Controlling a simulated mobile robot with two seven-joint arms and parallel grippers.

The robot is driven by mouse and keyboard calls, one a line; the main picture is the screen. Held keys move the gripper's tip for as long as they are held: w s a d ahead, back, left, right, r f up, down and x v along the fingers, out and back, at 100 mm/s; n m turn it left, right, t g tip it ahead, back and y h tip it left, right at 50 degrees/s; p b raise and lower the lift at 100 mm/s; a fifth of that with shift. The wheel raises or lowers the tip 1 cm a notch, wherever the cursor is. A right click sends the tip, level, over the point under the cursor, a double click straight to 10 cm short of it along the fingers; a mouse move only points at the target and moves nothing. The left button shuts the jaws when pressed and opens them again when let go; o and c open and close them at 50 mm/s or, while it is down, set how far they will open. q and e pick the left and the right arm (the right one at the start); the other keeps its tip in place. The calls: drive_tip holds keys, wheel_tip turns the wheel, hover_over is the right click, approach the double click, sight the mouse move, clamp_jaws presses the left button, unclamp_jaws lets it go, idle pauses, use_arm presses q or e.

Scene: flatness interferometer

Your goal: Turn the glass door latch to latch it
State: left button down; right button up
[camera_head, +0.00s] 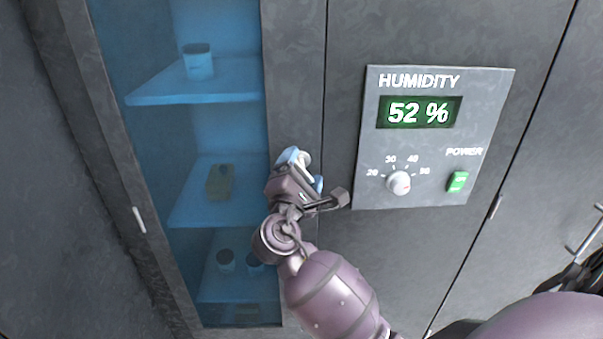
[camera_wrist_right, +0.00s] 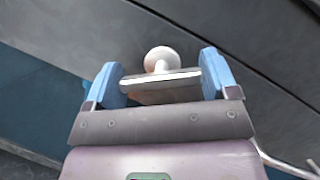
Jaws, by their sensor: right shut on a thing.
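The glass door (camera_head: 185,135) is blue-tinted, stands in a dark frame on the left of the head view and looks closed. Its latch (camera_head: 307,158) is a small pale piece on the frame at the door's right side, mostly hidden by my gripper. In the right wrist view the latch (camera_wrist_right: 165,90) is a flat grey bar with a round white pivot (camera_wrist_right: 162,58) behind it. My right gripper (camera_head: 303,170) has its blue fingers on either side of the bar and is shut on it. My left gripper is not in view.
A humidity panel (camera_head: 365,150) reading 52 % is just right of my gripper, with a dial (camera_head: 398,183) and a green power switch (camera_head: 458,181). Behind the glass, shelves (camera_head: 200,85) hold several small items. A white handle (camera_head: 139,220) is on the left frame.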

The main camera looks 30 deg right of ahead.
drive_tip(key=m+g, duration=0.1)
drive_tip(key=m, duration=0.1)
drive_tip(key=m+g, duration=0.1)
drive_tip(key=m, duration=0.2)
drive_tip(key=shift+y, duration=0.3)
drive_tip(key=shift+m, duration=0.8)
drive_tip(key=shift+g, duration=0.3)
drive_tip(key=o, duration=0.8)
